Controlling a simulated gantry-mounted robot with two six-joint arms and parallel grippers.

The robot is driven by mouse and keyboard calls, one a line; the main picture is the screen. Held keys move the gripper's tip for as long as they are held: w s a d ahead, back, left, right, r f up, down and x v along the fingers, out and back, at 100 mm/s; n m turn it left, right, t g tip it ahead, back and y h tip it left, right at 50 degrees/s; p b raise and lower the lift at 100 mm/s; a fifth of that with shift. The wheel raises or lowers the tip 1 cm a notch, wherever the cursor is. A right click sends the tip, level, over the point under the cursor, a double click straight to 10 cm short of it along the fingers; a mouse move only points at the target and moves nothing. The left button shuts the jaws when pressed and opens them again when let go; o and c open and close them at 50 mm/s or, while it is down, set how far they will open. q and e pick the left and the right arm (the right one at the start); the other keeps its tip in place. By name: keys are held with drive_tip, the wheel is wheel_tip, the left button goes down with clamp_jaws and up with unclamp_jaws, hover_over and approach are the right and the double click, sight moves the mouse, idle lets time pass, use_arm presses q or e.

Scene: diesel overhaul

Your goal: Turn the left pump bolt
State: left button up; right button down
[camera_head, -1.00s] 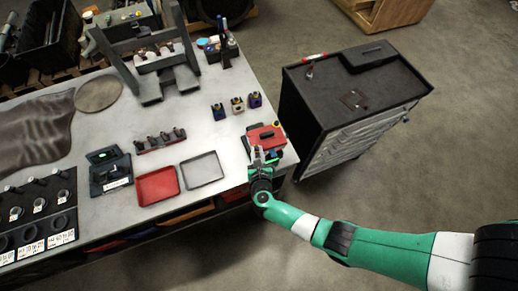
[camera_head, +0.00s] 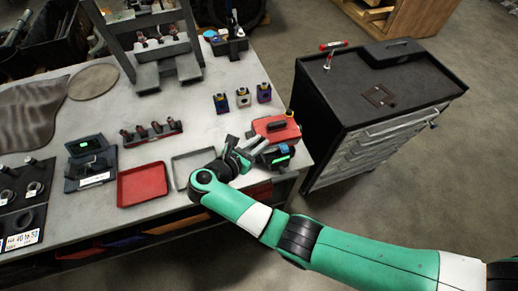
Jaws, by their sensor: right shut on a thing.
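My right gripper (camera_head: 242,153) is over the front right corner of the workbench (camera_head: 160,99), just left of a red case (camera_head: 275,128) and a dark device with a green lit face (camera_head: 278,156). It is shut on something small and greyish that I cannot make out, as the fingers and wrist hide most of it. My left gripper is not in view. I cannot pick out a pump or its left bolt in this view.
A red tray (camera_head: 142,185) and a grey tray (camera_head: 180,178) lie left of my right gripper. Several small parts stand in a rack (camera_head: 152,133). Three small blocks (camera_head: 242,98) stand behind the gripper. A black tool cabinet (camera_head: 345,105) stands to the right.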

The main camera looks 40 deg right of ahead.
idle(0.4)
drive_tip(key=c, duration=0.7)
unclamp_jaws()
drive_tip(key=shift+d, duration=0.1)
drive_tip(key=shift+c, duration=0.2)
drive_tip(key=b+v, duration=0.1)
drive_tip(key=v, duration=1)
drive_tip(key=shift+a+b, duration=0.35)
drive_tip(key=shift+b, duration=0.05)
drive_tip(key=shift+r, duration=0.1)
